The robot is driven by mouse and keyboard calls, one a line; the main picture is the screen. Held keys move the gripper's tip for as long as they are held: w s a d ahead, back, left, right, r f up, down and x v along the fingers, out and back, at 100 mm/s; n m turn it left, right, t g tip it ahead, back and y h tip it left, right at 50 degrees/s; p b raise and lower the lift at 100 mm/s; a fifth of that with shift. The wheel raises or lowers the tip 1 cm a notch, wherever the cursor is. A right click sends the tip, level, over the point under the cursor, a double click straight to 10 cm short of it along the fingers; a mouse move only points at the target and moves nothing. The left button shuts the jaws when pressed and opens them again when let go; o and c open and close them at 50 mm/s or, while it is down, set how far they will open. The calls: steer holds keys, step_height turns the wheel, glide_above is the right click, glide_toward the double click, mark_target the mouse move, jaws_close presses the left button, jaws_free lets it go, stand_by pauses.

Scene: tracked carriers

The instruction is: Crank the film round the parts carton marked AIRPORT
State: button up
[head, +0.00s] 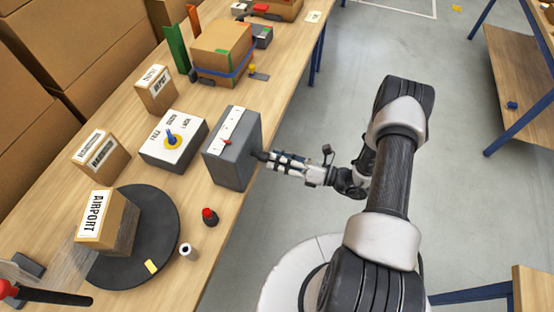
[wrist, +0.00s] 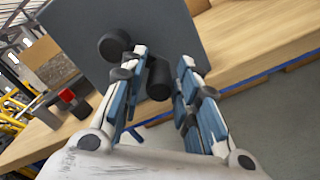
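The parts carton marked AIRPORT (head: 118,222) stands on a round black turntable (head: 160,215) at the lower left of the head view. Clear film shows around its lower part and stretches off to the left. A grey crank box (head: 228,160) stands at the table's right edge. Its crank has a black hub (wrist: 114,44) and a black handle (wrist: 158,78) in the wrist view. My gripper (head: 272,158) is at the box's right side. Its fingers (wrist: 164,60) are apart, with the handle between them, nearer the left finger; contact cannot be told.
Two small labelled cartons (head: 100,153) (head: 156,89) stand behind. A red-topped button (head: 210,216) and a white-topped cylinder (head: 187,252) stand near the table edge.

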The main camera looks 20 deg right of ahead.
steer(key=shift+w+a, duration=0.2)
steer(key=shift+a, duration=0.05)
steer(key=shift+c, duration=0.3)
jaws_close()
steer(key=shift+w+r+n, duration=0.1)
steer(key=shift+n, duration=0.2)
steer(key=shift+w+d+r+n+b, duration=0.1)
steer(key=shift+w+d+r+n, duration=0.25)
steer(key=shift+n, duration=0.8)
steer(key=shift+w+d+r+n+b, duration=0.15)
steer(key=shift+r+n, duration=0.4)
steer(key=shift+n, duration=0.55)
steer(key=shift+w+d+r+n+b, duration=0.15)
steer(key=shift+w+r+n, duration=0.25)
steer(key=shift+n, duration=0.75)
steer(key=shift+s+r, duration=0.1)
